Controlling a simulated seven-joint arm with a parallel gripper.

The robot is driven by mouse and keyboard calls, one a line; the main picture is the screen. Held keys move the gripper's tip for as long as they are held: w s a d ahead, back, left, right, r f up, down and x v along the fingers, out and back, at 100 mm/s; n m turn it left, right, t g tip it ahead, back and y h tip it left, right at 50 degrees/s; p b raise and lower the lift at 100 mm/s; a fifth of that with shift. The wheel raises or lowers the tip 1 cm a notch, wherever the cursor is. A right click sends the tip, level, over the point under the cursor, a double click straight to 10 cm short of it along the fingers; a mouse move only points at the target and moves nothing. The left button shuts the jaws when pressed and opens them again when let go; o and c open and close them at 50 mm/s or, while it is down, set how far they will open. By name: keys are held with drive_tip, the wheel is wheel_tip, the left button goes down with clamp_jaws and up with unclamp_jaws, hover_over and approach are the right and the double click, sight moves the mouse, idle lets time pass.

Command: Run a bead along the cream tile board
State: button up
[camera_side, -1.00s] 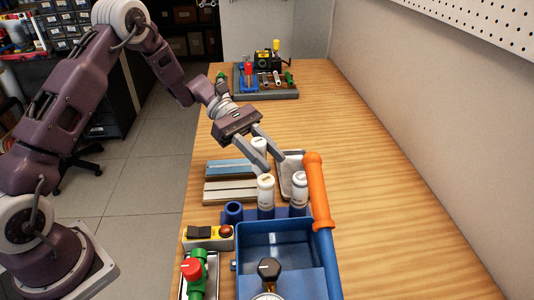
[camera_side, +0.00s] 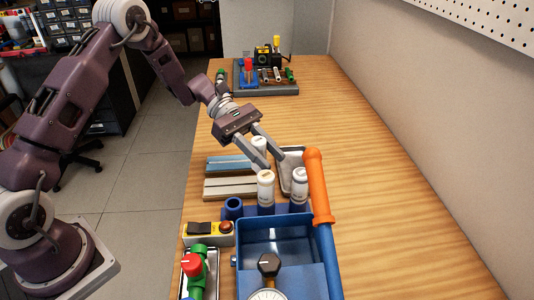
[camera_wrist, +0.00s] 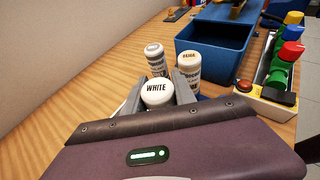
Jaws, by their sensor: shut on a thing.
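The cream tile board (camera_side: 230,188) lies flat on the bench in the side view, with a line along its length. A blue tile board (camera_side: 228,164) lies just behind it. My gripper (camera_side: 275,162) is shut on a white-capped tube (camera_side: 259,144), held upright to the right of the boards. In the wrist view the tube's cap (camera_wrist: 157,92) reads "WHITE" and sits between both fingers. Its lower end is hidden behind a finger in the side view, so I cannot tell how high its tip is. I cannot see a fresh bead on the cream board.
Two more tubes (camera_side: 266,190) (camera_side: 299,187) stand in a blue rack beside an empty holder (camera_side: 233,209). A pale tray (camera_side: 294,172) lies right of my gripper. The bench right is clear.

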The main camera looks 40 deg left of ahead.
drive_tip(key=shift+f, duration=0.1)
drive_tip(key=shift+o, duration=0.8)
drive_tip(key=shift+c, duration=0.8)
drive_tip(key=shift+s+a, duration=0.65)
drive_tip(key=shift+o, duration=0.8)
drive_tip(key=shift+c, duration=0.8)
drive_tip(key=shift+s+a, duration=0.65)
drive_tip(key=shift+s, duration=0.05)
